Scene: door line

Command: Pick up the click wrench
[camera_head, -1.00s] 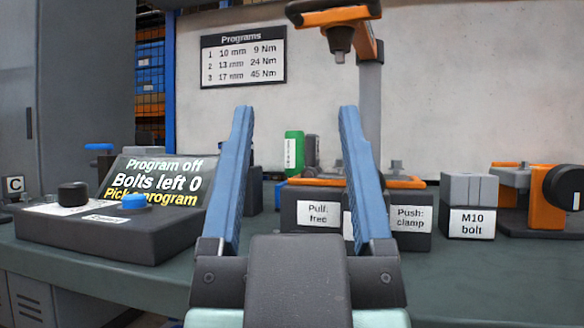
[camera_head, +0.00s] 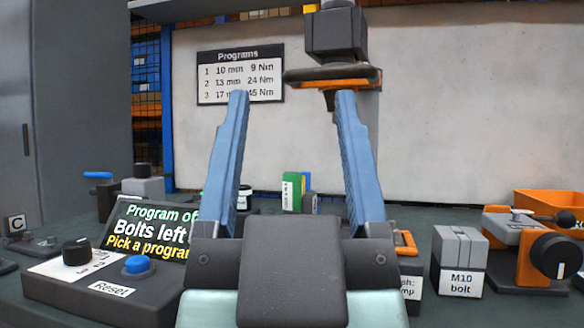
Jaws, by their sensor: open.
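I cannot pick out the click wrench with certainty. My gripper (camera_head: 292,100) is open and empty, its two blue fingers pointing up and away over the bench. A black and orange tool (camera_head: 334,76), with a dark block above it, stands at top centre behind the right fingertip. I cannot tell if it is the click wrench. Most of the clamp fixture (camera_head: 410,285) is hidden behind my gripper.
A control panel (camera_head: 105,290) with a knob and blue button stands at left. An M10 bolt box (camera_head: 460,255), an orange and black device (camera_head: 530,245) and an orange bin (camera_head: 550,203) stand at right. A green container (camera_head: 291,190) stands between the fingers.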

